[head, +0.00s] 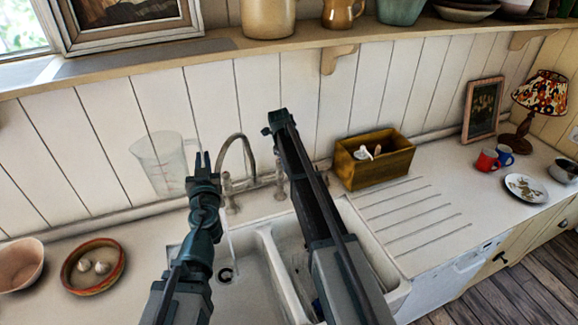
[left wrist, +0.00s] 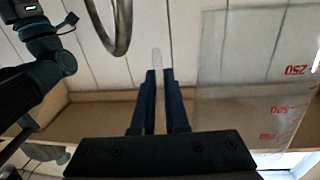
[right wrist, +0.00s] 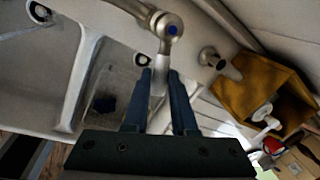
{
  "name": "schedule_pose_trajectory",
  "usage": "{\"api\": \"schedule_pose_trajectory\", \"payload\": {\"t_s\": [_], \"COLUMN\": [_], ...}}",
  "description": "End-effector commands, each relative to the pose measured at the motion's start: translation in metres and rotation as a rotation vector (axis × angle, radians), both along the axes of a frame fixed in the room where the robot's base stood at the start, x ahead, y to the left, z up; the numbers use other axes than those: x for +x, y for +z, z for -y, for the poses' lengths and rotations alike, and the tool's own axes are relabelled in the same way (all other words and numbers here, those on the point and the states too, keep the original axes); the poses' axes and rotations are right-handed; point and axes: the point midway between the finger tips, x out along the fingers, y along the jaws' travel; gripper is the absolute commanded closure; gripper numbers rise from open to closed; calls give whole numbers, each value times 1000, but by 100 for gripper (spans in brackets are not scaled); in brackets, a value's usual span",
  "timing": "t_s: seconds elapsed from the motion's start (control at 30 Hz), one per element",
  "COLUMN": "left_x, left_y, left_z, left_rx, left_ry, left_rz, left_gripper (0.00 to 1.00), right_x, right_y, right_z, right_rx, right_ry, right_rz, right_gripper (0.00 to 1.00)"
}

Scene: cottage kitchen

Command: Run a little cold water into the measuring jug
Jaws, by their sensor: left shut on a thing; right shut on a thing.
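The clear measuring jug (head: 165,165) is upright in the air, left of the tap, and looks empty. Its red marks show on the jug wall in the left wrist view (left wrist: 265,85). My left gripper (head: 202,160) is shut on the jug's handle. The curved tap spout (head: 236,140) is right of the jug, which is not under it. In the right wrist view, my right gripper (right wrist: 160,78) is shut on the lever of the blue-capped cold tap (right wrist: 170,28). My arm hides that gripper in the head view.
The white double sink (head: 262,238) lies below my arms. A wooden box (head: 350,172) stands right of the tap, behind the grooved drainer (head: 415,215). A round dish (head: 72,278) with garlic and a pink bowl (head: 18,265) sit at left. A shelf (head: 290,45) runs above.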

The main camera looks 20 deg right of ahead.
Motion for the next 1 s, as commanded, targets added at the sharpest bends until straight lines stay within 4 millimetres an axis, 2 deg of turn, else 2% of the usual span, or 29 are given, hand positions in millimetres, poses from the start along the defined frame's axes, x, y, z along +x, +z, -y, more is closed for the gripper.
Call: {"api": "schedule_pose_trajectory", "payload": {"t_s": [0.13,0.17,0.3,0.73,1.0], "left_x": [0,0,0,0,0], "left_y": [0,0,0,4,27], "left_z": [0,0,0,0,0], "left_rx": [1,1,1,1,1], "left_ry": [0,0,0,0,0], "left_rz": [0,0,0,0,0], "left_gripper": [100,100,100,100,100], "right_x": [-1,-1,0,0,-3], "right_y": [0,0,0,4,27], "right_z": [-1,-1,-1,-1,-4], "right_rx": [2,2,2,1,1], "right_ry": [2,2,2,2,3], "right_rz": [-2,-2,-1,-1,0], "right_gripper": [100,71,46,45,45]}}
